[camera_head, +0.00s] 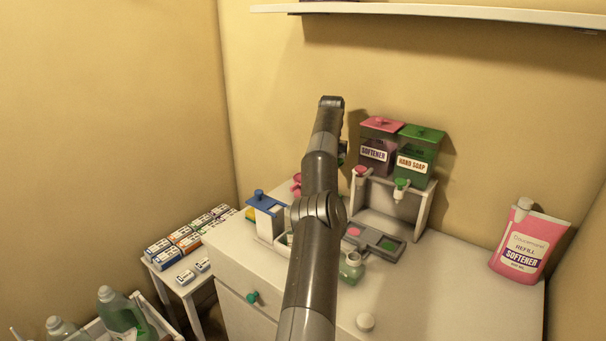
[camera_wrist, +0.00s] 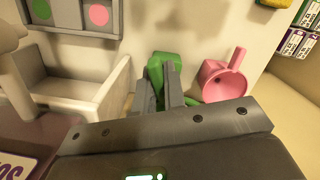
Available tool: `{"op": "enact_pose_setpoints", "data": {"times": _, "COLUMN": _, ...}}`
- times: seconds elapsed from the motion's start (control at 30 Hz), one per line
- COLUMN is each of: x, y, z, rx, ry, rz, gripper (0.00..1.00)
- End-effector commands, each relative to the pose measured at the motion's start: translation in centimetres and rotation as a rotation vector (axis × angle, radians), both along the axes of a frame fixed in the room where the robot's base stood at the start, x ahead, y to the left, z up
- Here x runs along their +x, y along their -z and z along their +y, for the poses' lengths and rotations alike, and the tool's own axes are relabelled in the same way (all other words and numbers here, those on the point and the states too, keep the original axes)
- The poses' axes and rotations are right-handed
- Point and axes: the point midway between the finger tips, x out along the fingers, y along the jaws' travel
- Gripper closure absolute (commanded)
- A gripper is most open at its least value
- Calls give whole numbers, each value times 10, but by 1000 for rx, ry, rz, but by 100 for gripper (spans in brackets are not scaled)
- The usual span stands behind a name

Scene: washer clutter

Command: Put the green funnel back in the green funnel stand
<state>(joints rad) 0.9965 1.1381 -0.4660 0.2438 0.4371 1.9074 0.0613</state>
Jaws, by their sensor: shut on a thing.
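My gripper (camera_wrist: 170,85) is shut on the green funnel (camera_wrist: 164,64) in the wrist view. The fingers hide part of the funnel, so its exact tilt is hard to tell. The pink funnel (camera_wrist: 224,76) is just right of the fingers, its wide mouth facing the camera. In the head view my arm hides the gripper's fingertips and most of the held funnel. The pink funnel (camera_head: 297,184) shows partly there, left of my arm. I cannot make out the green funnel stand for certain in either view.
A grey tray (camera_head: 392,244) with pink and green pads lies before the dispenser rack (camera_head: 431,208). A small jar (camera_head: 351,268) stands close to my arm. The washer top is clear toward the pink refill pouch (camera_head: 529,243).

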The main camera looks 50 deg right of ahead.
Motion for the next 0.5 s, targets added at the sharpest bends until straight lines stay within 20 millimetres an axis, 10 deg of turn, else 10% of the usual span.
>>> {"op": "enact_pose_setpoints", "data": {"times": 0.5, "x": -8, "y": -1, "z": -3, "rx": 2, "ry": 11, "rz": -1, "gripper": 100}}
